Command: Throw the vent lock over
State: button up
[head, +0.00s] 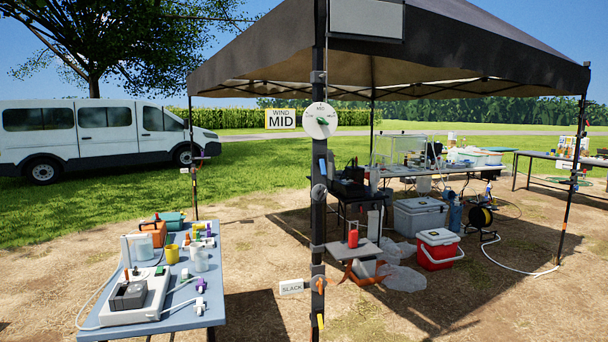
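A dark canopy post (319,220) stands upright near the middle of the head view, with several fittings on it. A round white dial (320,120) with a green pointer is near eye height. A blue lever (322,167) sits below it on the post, close to upright. Lower down are an orange knob (318,284) beside a "SLACK" sign (291,287) and a yellow piece (320,321) near the bottom edge. No fitting is legibly marked as the vent lock, so I cannot tell which one it is. My gripper is not in view.
A blue table (225,303) with instruments and cups stands at the left. Under the canopy (450,45) are a loaded table, a grey cooler (420,216), a red cooler (437,250) and a hose reel (481,217). Bare ground (258,259) lies between table and post.

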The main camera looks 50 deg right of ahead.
aim_at(324, 172)
jog(key=z, duration=0.6)
jog(key=k, duration=0.15)
jog(key=u, duration=1.75)
jog(key=k, duration=1.25)
jog(key=z, duration=0.4)
jog(key=i, duration=0.6)
jog(key=z, duration=0.65)
jog(key=i, duration=1.1)
